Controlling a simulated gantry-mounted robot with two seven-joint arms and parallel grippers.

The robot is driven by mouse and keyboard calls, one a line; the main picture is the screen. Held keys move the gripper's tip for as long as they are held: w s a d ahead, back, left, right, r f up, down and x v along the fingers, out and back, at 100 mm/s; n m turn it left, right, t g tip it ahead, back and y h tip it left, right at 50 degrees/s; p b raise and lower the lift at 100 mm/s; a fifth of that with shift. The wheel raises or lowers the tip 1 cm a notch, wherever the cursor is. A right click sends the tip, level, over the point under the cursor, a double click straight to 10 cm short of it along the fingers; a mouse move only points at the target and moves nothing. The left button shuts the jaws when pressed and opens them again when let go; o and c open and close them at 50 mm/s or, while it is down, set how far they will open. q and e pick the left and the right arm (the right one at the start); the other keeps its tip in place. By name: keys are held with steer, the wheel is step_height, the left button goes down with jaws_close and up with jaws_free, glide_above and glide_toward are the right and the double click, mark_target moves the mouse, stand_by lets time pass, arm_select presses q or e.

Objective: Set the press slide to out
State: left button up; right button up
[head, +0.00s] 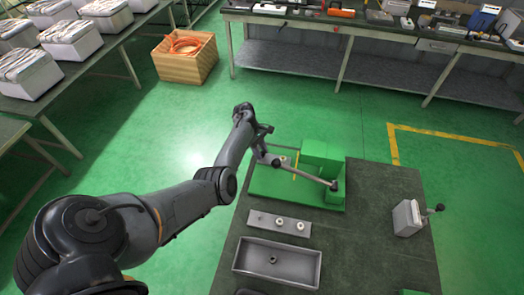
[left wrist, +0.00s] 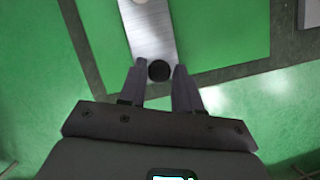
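The green press (head: 322,158) stands on a green base plate (head: 270,188) on the dark table, with a lever reaching toward its right side. Its slide is a flat metal strip with a round black knob; the knob (head: 276,162) is at the press's left side. In the left wrist view the strip (left wrist: 147,28) runs up from the knob (left wrist: 159,70). My left gripper (head: 262,152) is over the left edge of the press. In the left wrist view its fingers (left wrist: 159,75) are apart, one each side of the knob; contact cannot be told. My right gripper is out of view.
A metal plate with round parts (head: 265,222) and a grey tray (head: 250,262) lie in front of the press. A grey box with a black-knobbed lever (head: 407,217) stands to the right. The table between press and box is clear.

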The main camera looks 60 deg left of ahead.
arm_select(q)
steer(key=shift+o, duration=1.2)
steer(key=shift+s+a, duration=0.1)
steer(key=shift+s, duration=0.05)
steer(key=shift+r, duration=0.1)
steer(key=v, duration=1)
steer(key=shift+r+p, duration=0.3)
steer(key=shift+p, duration=0.15)
